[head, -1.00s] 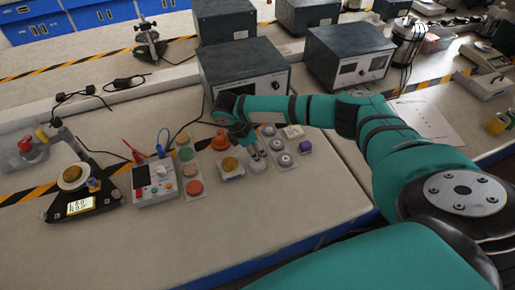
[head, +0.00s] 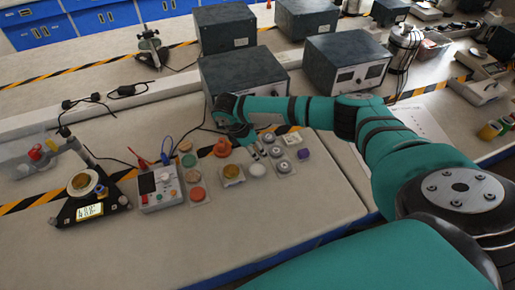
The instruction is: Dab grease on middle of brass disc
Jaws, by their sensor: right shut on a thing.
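A round brass-coloured disc (head: 232,172) lies on a pale square plate in the middle of the bench. Another brass-coloured round piece (head: 82,184) sits on the black instrument at the left, so I cannot tell for sure which is the task's disc. A small white round thing (head: 258,170) lies just right of the first disc; whether it holds grease is unclear. My right gripper (head: 257,152) points down just behind the white thing, apart from the brass disc. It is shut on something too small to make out. My left gripper is not in view.
Grey round parts (head: 284,167) and a purple block (head: 303,154) stand to the right. An orange cone (head: 222,148), coloured round pads (head: 197,194) and a meter box (head: 158,187) are to the left. Grey instrument boxes (head: 243,75) stand behind. The front bench is clear.

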